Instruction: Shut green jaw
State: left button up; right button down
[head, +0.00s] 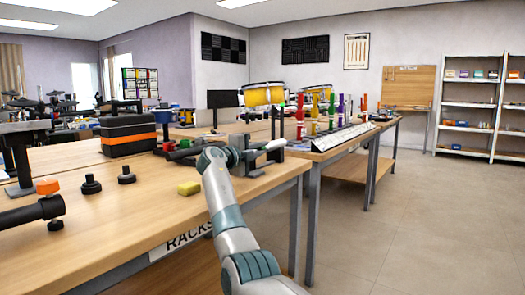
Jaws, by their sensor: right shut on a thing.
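My right arm reaches up from the bottom over the near table. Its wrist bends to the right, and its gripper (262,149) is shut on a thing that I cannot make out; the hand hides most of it. A dark piece with a small green part (184,144) and a red part (169,146) lies left of the wrist, partly behind it. I cannot tell if this green part is the green jaw, or whether it stands open or shut. My left gripper is not in view.
Coloured upright pieces (315,108) stand on the far table. The floor at right is clear.

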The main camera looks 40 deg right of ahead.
jog(key=shift+d+f, duration=0.1)
dwell(0.4)
jog(key=c, duration=1.8)
grip_release()
jog(key=p+v, duration=0.1)
jog(key=v, duration=0.5)
jog(key=shift+v, duration=0.75)
